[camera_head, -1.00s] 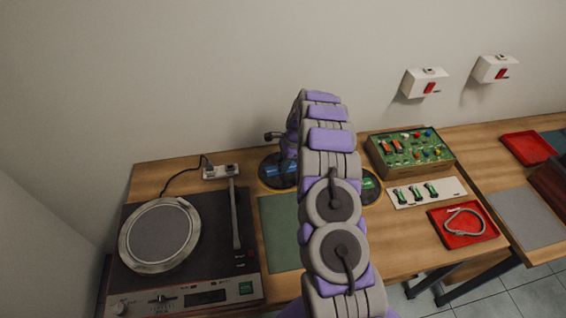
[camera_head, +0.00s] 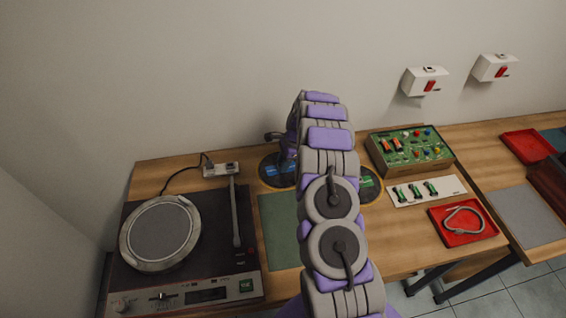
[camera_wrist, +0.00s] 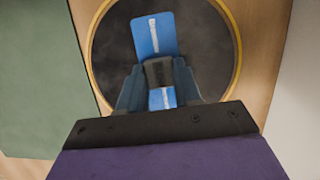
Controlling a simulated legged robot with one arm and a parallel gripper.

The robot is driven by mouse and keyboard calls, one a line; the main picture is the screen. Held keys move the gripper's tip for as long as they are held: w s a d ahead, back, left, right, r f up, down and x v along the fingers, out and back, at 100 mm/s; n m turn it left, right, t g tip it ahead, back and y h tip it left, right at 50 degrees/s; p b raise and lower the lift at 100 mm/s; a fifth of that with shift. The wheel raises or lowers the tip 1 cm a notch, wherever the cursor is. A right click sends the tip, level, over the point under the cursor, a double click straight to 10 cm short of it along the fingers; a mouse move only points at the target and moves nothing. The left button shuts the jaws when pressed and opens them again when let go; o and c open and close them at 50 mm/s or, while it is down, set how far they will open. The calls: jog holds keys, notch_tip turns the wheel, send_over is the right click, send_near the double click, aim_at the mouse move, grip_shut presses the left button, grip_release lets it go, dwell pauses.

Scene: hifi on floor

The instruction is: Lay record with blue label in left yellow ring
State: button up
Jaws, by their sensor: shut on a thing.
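The record with the blue label (camera_wrist: 205,55) is a dark disc, seen in the wrist view inside the left yellow ring (camera_wrist: 236,40). The blue label (camera_wrist: 153,32) has a white stripe and is partly covered by my gripper. My gripper (camera_wrist: 160,78) is shut on a dark block at the middle of the record. In the head view the record (camera_head: 268,178) looks flat and within the ring at the table's back. I cannot tell whether it touches the table. My arm hides part of it.
A record with a green label (camera_head: 366,183) lies in another yellow ring right of my arm. A turntable (camera_head: 190,285) stands at left, with a green mat (camera_head: 280,230) beside it. A circuit box (camera_head: 412,165) and red tray (camera_head: 485,228) are at right. The wall is close behind.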

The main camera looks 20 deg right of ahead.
jog(key=o, duration=1.2)
jog(key=shift+c, duration=0.2)
jog(key=a+p+v, duration=0.1)
jog(key=p+v, duration=0.6)
jog(key=v, duration=1.6)
jog(key=shift+a+r, duration=0.25)
jog(key=shift+w, duration=0.15)
